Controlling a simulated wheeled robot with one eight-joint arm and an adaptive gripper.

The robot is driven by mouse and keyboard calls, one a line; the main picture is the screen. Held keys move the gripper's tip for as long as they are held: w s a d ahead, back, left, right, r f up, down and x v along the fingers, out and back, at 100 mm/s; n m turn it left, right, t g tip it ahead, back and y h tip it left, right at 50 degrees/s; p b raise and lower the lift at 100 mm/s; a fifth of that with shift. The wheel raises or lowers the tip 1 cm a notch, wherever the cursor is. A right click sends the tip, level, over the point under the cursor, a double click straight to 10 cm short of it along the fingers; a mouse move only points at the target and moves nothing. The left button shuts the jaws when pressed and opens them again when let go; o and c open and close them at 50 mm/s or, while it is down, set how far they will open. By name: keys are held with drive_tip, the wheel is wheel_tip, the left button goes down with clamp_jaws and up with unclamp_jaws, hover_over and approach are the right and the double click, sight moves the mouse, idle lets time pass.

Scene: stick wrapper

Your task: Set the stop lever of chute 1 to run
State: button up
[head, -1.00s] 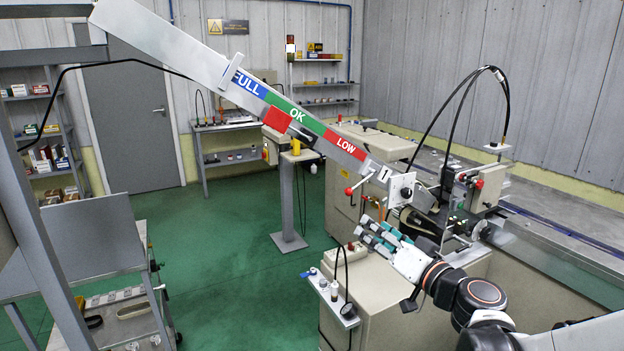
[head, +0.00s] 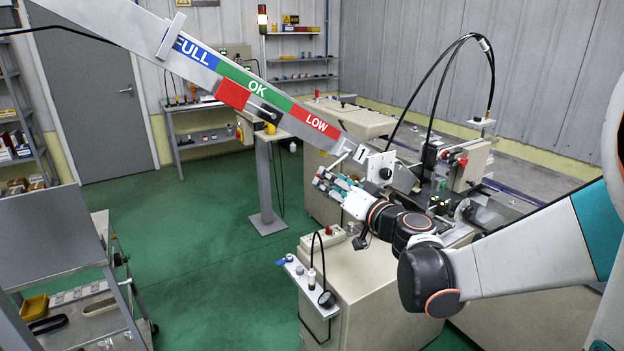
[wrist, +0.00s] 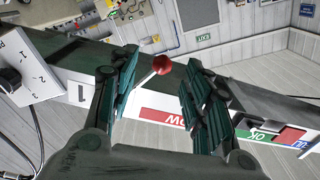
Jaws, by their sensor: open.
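Chute 1 (head: 210,62) slopes down to the right in the head view, with a blue, green and red FULL/OK/LOW band and a "1" label (head: 361,153) at its lower end. The stop lever's red ball knob (wrist: 162,65) shows in the wrist view on a thin pale rod at the chute's side. My gripper (wrist: 160,82) is open, with one finger on each side of the knob in that picture. I cannot tell how deep the knob sits between the fingers. In the head view my gripper (head: 326,182) is just below the chute's lower end and hides the knob.
A plate with a black dial (head: 386,174) stands right of the chute end, by the wrapper machinery (head: 450,190). A beige cabinet (head: 360,275) with a small control shelf (head: 305,285) is below my arm. A grey post (head: 266,185) stands behind. Green floor is open to the left.

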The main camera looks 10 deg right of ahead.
sight(335, 164)
drive_tip(key=x, duration=0.5)
drive_tip(key=shift+b, duration=0.4)
clamp_jaws()
